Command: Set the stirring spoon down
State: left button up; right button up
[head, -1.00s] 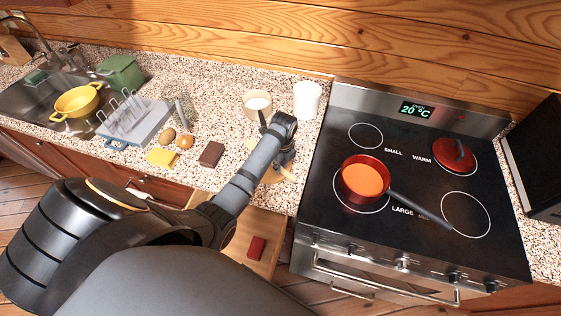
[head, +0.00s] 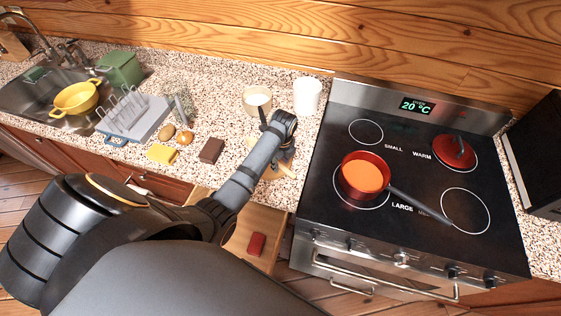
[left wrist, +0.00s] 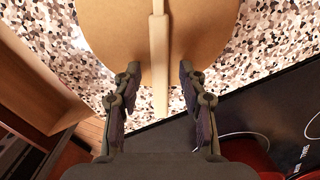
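The light wooden stirring spoon (left wrist: 159,50) lies with its handle along the round tan board (left wrist: 105,25) in the left wrist view, its end reaching past the board's edge. My left gripper (left wrist: 158,82) is open, with one finger on each side of the handle and a gap on both sides. In the head view my left gripper (head: 283,160) is low over the round board (head: 267,173) on the counter, left of the stove. The gripper and wrist hide most of the spoon there. My right gripper is not in view.
A red saucepan (head: 364,174) with orange contents stands on the stove (head: 400,245). A white cup (head: 307,96) and a beige bowl (head: 248,104) are behind the gripper. A brown block (head: 211,150) lies to its left. A drawer holding a red item (head: 257,244) is open below.

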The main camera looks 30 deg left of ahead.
pick_arm(q)
notch_tip(320, 180, up, 12)
jog(key=shift+s+d, duration=0.3)
jog(key=shift+d, duration=0.1)
jog(key=shift+f, duration=0.1)
dwell(0.7)
